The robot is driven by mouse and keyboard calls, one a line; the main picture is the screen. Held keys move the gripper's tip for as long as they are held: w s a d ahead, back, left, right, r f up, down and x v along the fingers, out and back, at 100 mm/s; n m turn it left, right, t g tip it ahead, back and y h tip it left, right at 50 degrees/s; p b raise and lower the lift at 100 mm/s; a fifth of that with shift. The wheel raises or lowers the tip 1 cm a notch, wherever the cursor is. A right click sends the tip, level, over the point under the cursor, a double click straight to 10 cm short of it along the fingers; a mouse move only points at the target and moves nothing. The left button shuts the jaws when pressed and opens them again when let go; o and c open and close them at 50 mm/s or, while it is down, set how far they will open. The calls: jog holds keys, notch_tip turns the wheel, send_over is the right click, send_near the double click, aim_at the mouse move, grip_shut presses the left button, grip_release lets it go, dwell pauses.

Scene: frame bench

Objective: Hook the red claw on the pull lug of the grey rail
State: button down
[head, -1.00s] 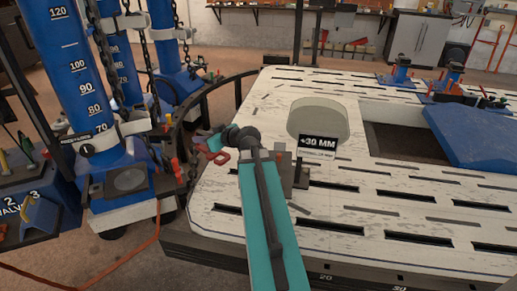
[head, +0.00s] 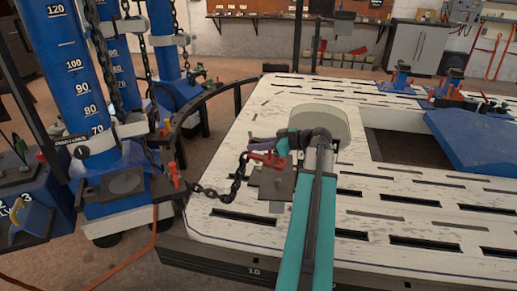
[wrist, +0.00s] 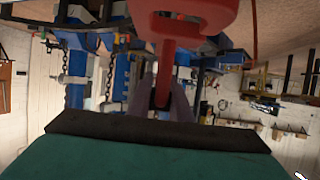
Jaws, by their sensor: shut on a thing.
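The red claw (head: 266,160) is in my gripper (head: 268,143), whose purple-grey fingers are shut on it. In the wrist view the red claw (wrist: 185,20) looms large at the top, its narrow part reaching down between the fingers (wrist: 165,100). A dark chain (head: 215,194) runs from the claw down left toward the blue tower. A grey plate-like piece (head: 270,184), apparently the grey rail, lies just below the claw, partly hidden by my arm. I cannot make out the pull lug, nor whether the claw touches it.
The white slotted bench (head: 370,214) has a rectangular opening and a blue panel (head: 480,133) at right. A blue tower (head: 75,80) with chains stands left, beside a curved dark rail (head: 200,94).

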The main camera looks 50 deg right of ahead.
aim_at(286, 165)
jog(key=shift+s+d+r, duration=0.1)
jog(key=shift+s+d, duration=0.05)
jog(key=shift+s, duration=0.05)
jog(key=shift+f+b, duration=0.2)
jog(key=shift+b, duration=0.3)
notch_tip(286, 165, down, 10)
jog(key=b, duration=0.8)
dwell(1.1)
dwell(0.5)
jog(key=c, duration=1.5)
grip_release()
jog(key=shift+c, duration=0.2)
jog(key=shift+f, duration=0.1)
jog(key=shift+s, duration=0.1)
jog(key=p+v, duration=0.2)
jog(key=v, duration=1.1)
jog(key=shift+s+d+r, duration=0.1)
jog(key=shift+s+r, duration=0.2)
